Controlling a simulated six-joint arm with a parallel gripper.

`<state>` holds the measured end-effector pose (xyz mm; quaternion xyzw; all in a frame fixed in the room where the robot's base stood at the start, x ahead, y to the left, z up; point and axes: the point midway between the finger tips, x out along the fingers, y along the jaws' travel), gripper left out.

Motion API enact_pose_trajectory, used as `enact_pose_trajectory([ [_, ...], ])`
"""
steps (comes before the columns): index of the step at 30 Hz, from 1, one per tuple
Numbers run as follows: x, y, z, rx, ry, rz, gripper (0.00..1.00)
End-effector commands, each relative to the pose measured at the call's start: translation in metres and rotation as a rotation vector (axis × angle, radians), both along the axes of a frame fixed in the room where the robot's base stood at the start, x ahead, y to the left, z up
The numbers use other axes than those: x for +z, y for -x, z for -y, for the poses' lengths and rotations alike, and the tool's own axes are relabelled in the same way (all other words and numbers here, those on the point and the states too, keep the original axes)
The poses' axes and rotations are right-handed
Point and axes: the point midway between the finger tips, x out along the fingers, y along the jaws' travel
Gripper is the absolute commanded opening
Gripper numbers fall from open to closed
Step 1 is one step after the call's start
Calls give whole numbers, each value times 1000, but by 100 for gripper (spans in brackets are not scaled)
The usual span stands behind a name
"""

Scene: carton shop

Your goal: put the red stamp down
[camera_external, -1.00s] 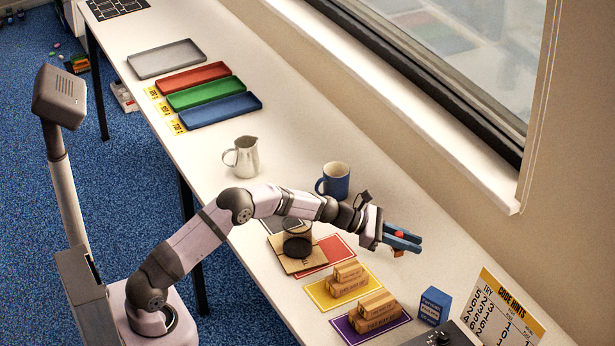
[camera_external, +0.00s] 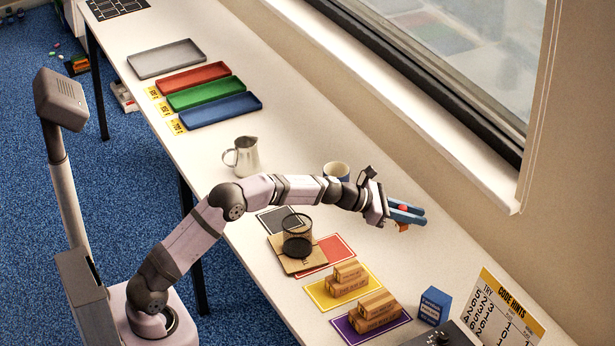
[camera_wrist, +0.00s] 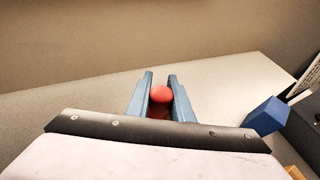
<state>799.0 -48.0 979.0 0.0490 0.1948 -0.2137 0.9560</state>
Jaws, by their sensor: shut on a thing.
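My gripper (camera_external: 408,211) has blue fingers and is shut on the red stamp (camera_external: 403,208). It holds the stamp above the white table, to the right of the red mat (camera_external: 340,248). In the wrist view the stamp's round red top (camera_wrist: 161,95) sits between the two fingers (camera_wrist: 160,90). In the external view a small orange-brown part shows below the fingers. The stamp's lower end is mostly hidden by the fingers.

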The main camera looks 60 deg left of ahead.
Motion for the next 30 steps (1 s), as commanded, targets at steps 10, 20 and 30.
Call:
enact_pose_trajectory([
  [10, -3, -17, -67, 478, -9, -3, 0],
  [20, 0, 19, -131, 942, 2, 4, 0],
  [30, 4, 59, -160, 1198, 4, 13, 0],
])
